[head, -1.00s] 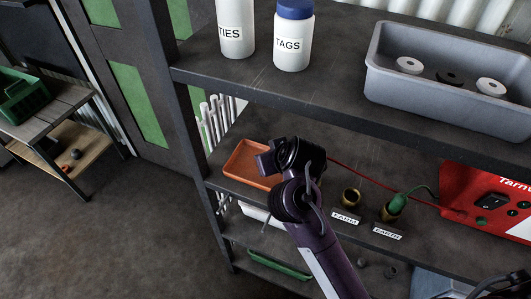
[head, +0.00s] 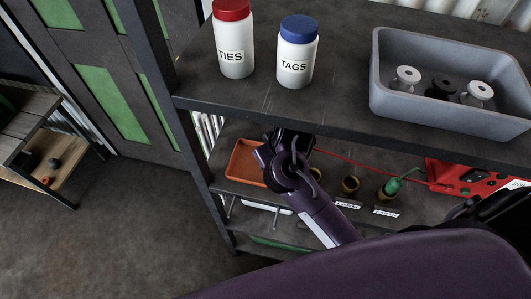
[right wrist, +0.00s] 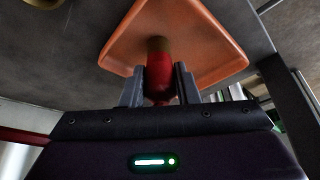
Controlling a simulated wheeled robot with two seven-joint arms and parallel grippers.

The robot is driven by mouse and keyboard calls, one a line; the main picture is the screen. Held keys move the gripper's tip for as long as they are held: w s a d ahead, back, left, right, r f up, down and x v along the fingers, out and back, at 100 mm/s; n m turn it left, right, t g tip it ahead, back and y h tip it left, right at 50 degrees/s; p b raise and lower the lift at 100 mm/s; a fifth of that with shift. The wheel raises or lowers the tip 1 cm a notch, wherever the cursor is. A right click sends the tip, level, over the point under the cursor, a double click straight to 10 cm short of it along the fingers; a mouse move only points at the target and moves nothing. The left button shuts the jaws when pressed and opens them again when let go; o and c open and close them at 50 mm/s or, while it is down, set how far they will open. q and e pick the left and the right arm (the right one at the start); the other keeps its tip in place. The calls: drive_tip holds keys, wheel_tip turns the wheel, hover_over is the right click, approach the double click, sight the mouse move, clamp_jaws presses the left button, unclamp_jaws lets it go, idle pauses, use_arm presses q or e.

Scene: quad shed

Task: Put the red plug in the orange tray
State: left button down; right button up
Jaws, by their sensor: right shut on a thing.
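The orange tray (head: 243,168) lies at the left end of the middle shelf in the head view. My right gripper (right wrist: 160,82) is shut on the red plug (right wrist: 158,72), whose brass-coloured end points towards the tray. In the right wrist view the orange tray (right wrist: 205,45) lies behind the plug. I cannot tell whether plug and tray touch. In the head view my right wrist hides the plug and part of the tray's right side. My left gripper is not in view.
A red unit (head: 455,177) sits at the right of the shelf, with a red lead running towards my right gripper. The upper shelf (head: 290,105), with two bottles and a grey bin, overhangs.

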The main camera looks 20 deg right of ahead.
drive_tip(key=shift+f, duration=0.25)
drive_tip(key=o, duration=1)
drive_tip(key=shift+r, duration=0.1)
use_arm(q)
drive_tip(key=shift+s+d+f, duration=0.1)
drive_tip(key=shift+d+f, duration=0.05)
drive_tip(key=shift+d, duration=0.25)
